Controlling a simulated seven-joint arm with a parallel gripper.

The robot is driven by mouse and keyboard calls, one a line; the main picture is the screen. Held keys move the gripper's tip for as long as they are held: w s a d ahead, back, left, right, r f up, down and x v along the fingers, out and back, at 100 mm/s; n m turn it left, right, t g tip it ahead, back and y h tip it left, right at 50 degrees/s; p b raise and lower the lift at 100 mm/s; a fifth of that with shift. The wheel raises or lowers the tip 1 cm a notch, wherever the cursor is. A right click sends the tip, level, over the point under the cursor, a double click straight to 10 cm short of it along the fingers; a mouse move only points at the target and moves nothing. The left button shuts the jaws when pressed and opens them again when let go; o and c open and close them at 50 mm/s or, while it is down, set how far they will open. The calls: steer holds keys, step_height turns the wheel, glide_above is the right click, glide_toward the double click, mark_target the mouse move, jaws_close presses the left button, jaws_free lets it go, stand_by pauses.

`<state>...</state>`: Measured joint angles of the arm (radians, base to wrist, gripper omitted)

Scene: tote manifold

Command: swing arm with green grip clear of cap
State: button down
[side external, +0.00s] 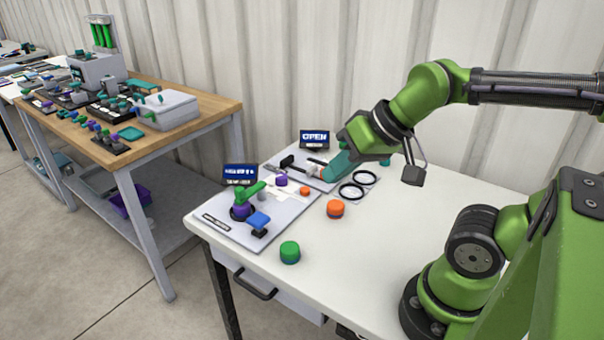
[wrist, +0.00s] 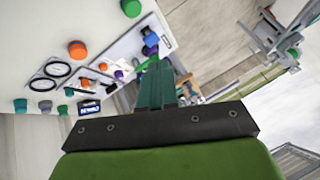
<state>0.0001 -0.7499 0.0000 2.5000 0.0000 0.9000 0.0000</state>
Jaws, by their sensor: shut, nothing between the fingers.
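A green lever (side external: 250,190) sits on a purple round base (side external: 240,211) on the near panel, beside a blue block-shaped handle (side external: 259,220). The purple and blue parts (wrist: 150,41) also show in the wrist view, just beyond my fingertips in the picture. Which part is the cap is unclear. My gripper (side external: 328,176) is shut and empty, its teal fingers pointing down over the far panel, to the right of and behind the green lever. In the wrist view the fingers (wrist: 158,66) are together and hide part of the bench behind them.
An orange cap (side external: 335,209) and a green cap (side external: 290,252) stand on the white table (side external: 390,235). Two black rings (side external: 351,190) lie near the gripper. An OPEN sign (side external: 314,138) stands behind. A wooden bench (side external: 185,135) with parts is at left. The table's front right is clear.

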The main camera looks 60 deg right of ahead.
steer(key=c, duration=1.7)
jaws_free()
steer(key=shift+o, duration=1.3)
steer(key=shift+w+f, duration=0.1)
steer(key=shift+f, duration=0.3)
steer(key=o, duration=0.5)
steer(key=w+g, duration=0.1)
steer(key=w, duration=0.2)
steer(key=shift+d+f, duration=0.1)
steer(key=shift+f, duration=0.05)
steer(key=n+g+h, duration=0.2)
steer(key=n+g, duration=0.2)
steer(key=g, duration=0.2)
glide_above(239, 188)
step_height(239, 188, down, 16)
steer(key=shift+r, duration=0.1)
steer(key=shift+c, duration=0.3)
